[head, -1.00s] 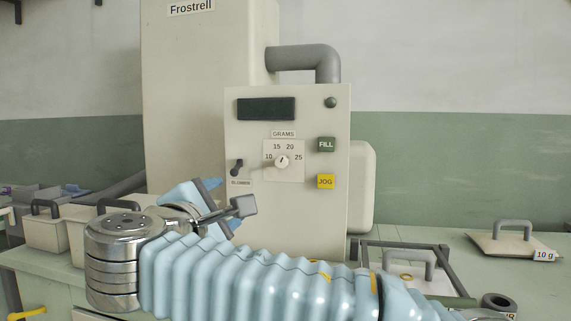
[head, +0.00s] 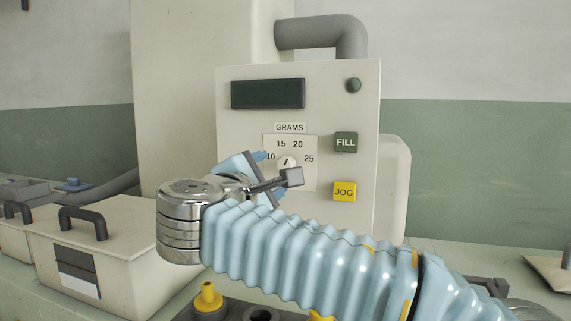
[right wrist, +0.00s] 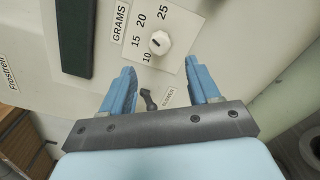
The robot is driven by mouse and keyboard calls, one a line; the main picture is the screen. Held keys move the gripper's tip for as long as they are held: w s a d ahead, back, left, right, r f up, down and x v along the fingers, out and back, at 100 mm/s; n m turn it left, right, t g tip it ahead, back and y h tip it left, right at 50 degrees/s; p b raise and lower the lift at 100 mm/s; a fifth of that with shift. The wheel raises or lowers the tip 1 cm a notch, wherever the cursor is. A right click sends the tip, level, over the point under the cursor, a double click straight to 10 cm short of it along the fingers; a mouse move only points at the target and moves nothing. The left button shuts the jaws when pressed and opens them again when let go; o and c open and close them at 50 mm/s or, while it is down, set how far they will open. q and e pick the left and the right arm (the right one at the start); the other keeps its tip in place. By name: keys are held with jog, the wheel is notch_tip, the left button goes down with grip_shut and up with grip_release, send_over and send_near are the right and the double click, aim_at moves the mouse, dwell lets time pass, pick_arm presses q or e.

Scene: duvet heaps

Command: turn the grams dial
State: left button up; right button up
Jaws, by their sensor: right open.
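The grams dial (head: 287,161) is a round pale knob on a white scale plate marked 10, 15, 20 and 25, on the front of a cream control box. Its dark mark appears to point between 15 and 20. My right gripper (head: 278,178) is open and empty in front of the plate, and it hides the plate's lower left. In the right wrist view the knob (right wrist: 159,43) is just beyond the blue fingertips (right wrist: 160,72), roughly in line with the gap and apart from both fingers. My left gripper is not in view.
A dark lever switch (right wrist: 148,99) sits below the dial, within the finger gap in the right wrist view. The green FILL button (head: 346,142) and yellow JOG button (head: 344,191) are right of the dial. A lidded bin (head: 110,245) stands at left.

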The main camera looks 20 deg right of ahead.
aim_at(284, 167)
jog(key=p+x, duration=0.1)
jog(key=x, duration=0.8)
jog(key=shift+w+d, duration=0.15)
jog(key=c, duration=1)
jog(key=shift+f+m+b, duration=0.15)
jog(key=shift+m+b, duration=2.8)
jog(key=shift+m, duration=1.85)
jog(key=shift+c, duration=0.2)
jog(key=shift+m, duration=0.3)
